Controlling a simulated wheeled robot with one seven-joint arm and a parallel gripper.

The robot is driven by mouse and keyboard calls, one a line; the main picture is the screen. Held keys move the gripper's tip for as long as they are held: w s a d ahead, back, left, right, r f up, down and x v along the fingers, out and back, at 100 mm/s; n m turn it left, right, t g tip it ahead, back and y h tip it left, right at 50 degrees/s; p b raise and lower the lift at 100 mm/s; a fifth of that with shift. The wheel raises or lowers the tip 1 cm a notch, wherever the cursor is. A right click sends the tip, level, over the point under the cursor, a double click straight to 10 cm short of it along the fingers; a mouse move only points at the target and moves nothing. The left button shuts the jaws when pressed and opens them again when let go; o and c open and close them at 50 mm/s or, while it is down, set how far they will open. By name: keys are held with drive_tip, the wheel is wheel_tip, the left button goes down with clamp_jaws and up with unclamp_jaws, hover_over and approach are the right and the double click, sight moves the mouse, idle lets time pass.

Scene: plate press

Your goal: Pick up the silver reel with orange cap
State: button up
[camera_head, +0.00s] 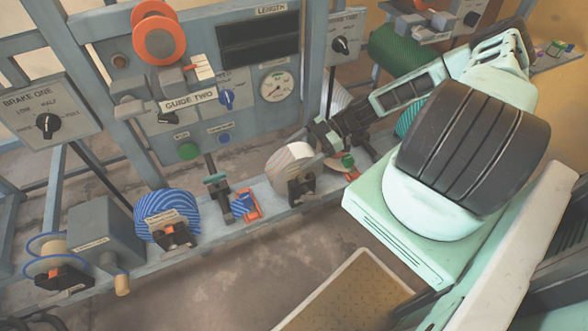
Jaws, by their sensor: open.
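A pale, silvery-white reel (288,161) sits in a small black stand on the long grey rail, just right of the picture's middle. I cannot make out an orange cap on it. Another pale, wire-wound reel (44,265) with an orange spot at its front stands at the lower left. My gripper (333,146) is dark and open. It hangs over the rail just right of the silvery-white reel, near a small orange and green part (345,164). It partly hides what is behind it, and I cannot tell whether it touches anything.
A blue wound reel (166,212) and a blue-and-orange clamp (244,206) stand on the rail to the left. A grey crank box (104,234) is beyond them. A panel (210,75) with an orange reel (158,32) rises behind. The floor in front is open around a tan mat (350,295).

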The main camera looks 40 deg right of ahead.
sight(282, 167)
drive_tip(key=shift+x, duration=1.3)
clamp_jaws()
drive_tip(key=shift+r, duration=0.1)
drive_tip(key=shift+r, duration=0.1)
